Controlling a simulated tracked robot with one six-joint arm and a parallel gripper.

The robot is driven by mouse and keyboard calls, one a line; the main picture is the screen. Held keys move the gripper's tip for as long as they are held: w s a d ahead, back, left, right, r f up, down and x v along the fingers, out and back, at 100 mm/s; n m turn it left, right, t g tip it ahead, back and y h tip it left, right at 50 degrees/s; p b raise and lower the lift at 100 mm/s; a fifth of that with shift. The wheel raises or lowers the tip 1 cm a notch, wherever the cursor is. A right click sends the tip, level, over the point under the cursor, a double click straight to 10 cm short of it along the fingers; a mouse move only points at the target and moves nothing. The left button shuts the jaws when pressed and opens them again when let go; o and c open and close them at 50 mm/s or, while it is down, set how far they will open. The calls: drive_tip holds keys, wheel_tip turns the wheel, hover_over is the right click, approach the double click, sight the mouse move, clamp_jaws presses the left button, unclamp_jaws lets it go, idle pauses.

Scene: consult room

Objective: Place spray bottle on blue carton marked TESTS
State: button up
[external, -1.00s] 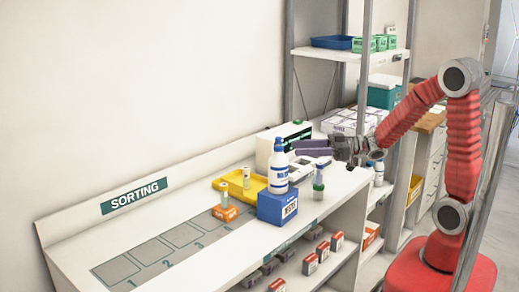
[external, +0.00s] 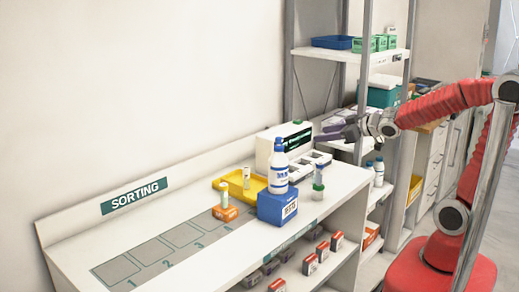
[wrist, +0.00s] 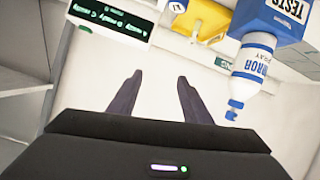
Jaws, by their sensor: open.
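The white spray bottle with a blue top (external: 279,170) stands upright on the blue carton (external: 277,209) on the white counter. In the wrist view the bottle (wrist: 250,72) shows at the right, its base against the carton marked TESTS (wrist: 268,21). My gripper (external: 322,131) is open and empty, to the right of the bottle and apart from it. In the wrist view its two dark fingers (wrist: 158,76) are spread with only bare counter between them.
A yellow tray (external: 251,191) and an orange holder with a tube (external: 224,213) sit left of the carton. A capped tube (external: 318,180) stands close to its right. A white device with a dark display (external: 283,148) is behind. Numbered squares at the left are clear.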

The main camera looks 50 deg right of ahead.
drive_tip(key=s+a+f+m+g, duration=0.1)
drive_tip(key=s+g, duration=0.3)
drive_tip(key=s, duration=0.7)
drive_tip(key=s+a+f+m+g, duration=0.1)
drive_tip(key=s+f+g, duration=0.3)
drive_tip(key=s, duration=0.7)
drive_tip(key=shift+s+a+f+m, duration=0.15)
drive_tip(key=shift+s+a+m, duration=0.15)
drive_tip(key=shift+s+a, duration=0.1)
